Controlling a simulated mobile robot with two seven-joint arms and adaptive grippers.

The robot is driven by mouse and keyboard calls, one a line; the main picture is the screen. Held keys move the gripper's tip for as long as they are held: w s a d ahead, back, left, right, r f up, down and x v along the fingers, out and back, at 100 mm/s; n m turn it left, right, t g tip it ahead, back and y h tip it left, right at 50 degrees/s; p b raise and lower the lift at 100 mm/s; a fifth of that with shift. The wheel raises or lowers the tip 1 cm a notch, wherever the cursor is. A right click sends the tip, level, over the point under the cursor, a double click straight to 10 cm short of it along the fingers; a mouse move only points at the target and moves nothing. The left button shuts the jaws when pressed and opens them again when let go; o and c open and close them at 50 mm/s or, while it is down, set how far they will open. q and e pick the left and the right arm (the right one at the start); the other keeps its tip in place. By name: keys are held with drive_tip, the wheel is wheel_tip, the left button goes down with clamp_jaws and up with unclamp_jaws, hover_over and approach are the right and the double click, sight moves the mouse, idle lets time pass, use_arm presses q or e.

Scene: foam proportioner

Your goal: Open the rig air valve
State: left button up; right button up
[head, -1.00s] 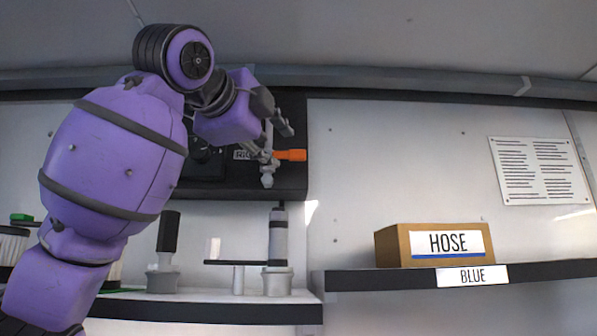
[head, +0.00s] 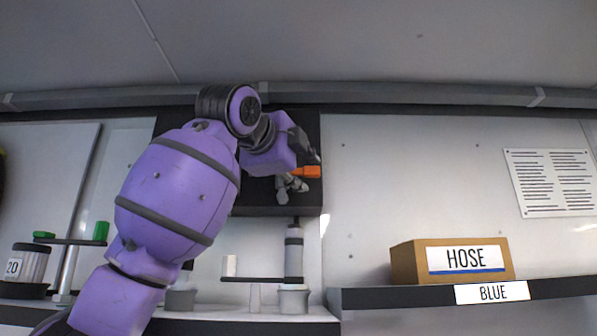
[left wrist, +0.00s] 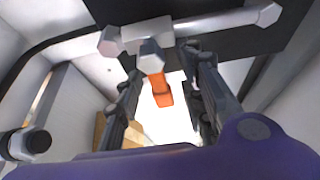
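The rig air valve has an orange handle (head: 306,171) pointing right and a grey metal body (head: 284,189) on a black panel. My left gripper (head: 306,147) is just above the handle in the head view, partly overlapping the valve. In the left wrist view the two dark fingers of my left gripper (left wrist: 160,72) are apart. The orange handle (left wrist: 162,92) shows between them, and the grey valve body (left wrist: 150,50) lies across the view past the fingertips. I cannot tell whether a finger touches the handle. My right gripper is not in view.
My left arm covers most of the panel's left part. At right, a cardboard box (head: 404,262) labelled HOSE sits on a dark shelf (head: 390,298) labelled BLUE.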

use_arm(q)
drive_tip(key=shift+w+f, duration=0.1)
drive_tip(key=shift+w, duration=0.05)
clamp_jaws()
